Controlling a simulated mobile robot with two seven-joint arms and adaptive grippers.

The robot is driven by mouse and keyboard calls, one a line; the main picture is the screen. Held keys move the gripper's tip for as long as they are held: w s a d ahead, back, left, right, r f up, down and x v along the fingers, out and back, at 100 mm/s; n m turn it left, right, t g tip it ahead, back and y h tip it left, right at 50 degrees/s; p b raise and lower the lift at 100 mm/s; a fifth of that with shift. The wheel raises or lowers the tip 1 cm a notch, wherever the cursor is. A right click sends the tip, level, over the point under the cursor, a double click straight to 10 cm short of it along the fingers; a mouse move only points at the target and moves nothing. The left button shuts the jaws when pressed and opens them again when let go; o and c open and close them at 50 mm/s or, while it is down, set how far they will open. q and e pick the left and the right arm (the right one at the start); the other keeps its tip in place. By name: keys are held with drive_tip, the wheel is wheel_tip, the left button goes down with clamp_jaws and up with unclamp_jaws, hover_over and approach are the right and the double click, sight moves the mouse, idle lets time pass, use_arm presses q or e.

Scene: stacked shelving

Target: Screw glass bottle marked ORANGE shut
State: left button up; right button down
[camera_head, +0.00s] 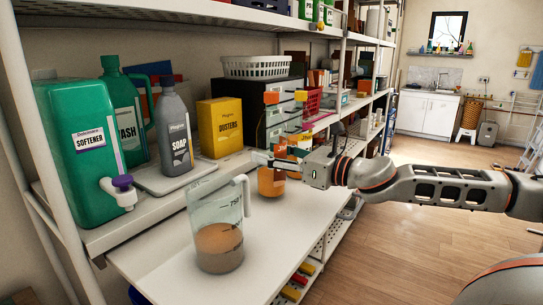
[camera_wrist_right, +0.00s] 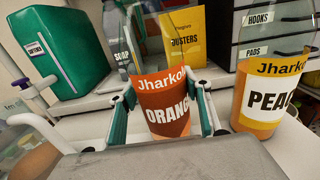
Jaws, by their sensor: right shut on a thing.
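The glass bottle marked ORANGE (camera_wrist_right: 166,110) stands in the middle of the right wrist view, its orange and brown label facing me. My right gripper (camera_wrist_right: 165,93) has one finger on each side of it and is shut on it. In the head view the right gripper (camera_head: 268,159) reaches in from the right over the white shelf, and the bottle's orange body (camera_head: 271,184) shows just below the fingers. The bottle's top is hard to make out, and I cannot tell whether a cap sits on it. My left gripper is not in view.
A bottle marked PEACH (camera_wrist_right: 262,100) stands close to the right in the wrist view. A measuring jug (camera_head: 218,245) with brownish liquid stands in front. Behind are a soap bottle (camera_head: 175,135), a yellow dusters box (camera_head: 220,127) and a green softener container (camera_head: 82,155).

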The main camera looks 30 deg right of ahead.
sight(280, 117)
wheel_tip(280, 117, up, 6)
drive_tip(key=p, duration=0.3)
drive_tip(key=shift+f+p, duration=0.2)
drive_tip(key=shift+p, duration=0.15)
wheel_tip(280, 117, up, 3)
drive_tip(key=shift+f+p, duration=0.1)
drive_tip(key=shift+p, duration=0.85)
drive_tip(key=shift+r+b, duration=0.3)
drive_tip(key=shift+r, duration=0.15)
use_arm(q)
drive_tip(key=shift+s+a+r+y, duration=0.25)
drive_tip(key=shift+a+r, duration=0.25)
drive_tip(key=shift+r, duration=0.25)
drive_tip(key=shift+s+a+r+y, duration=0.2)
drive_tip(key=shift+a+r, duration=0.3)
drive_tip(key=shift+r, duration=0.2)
use_arm(e)
drive_tip(key=shift+r, duration=4.9)
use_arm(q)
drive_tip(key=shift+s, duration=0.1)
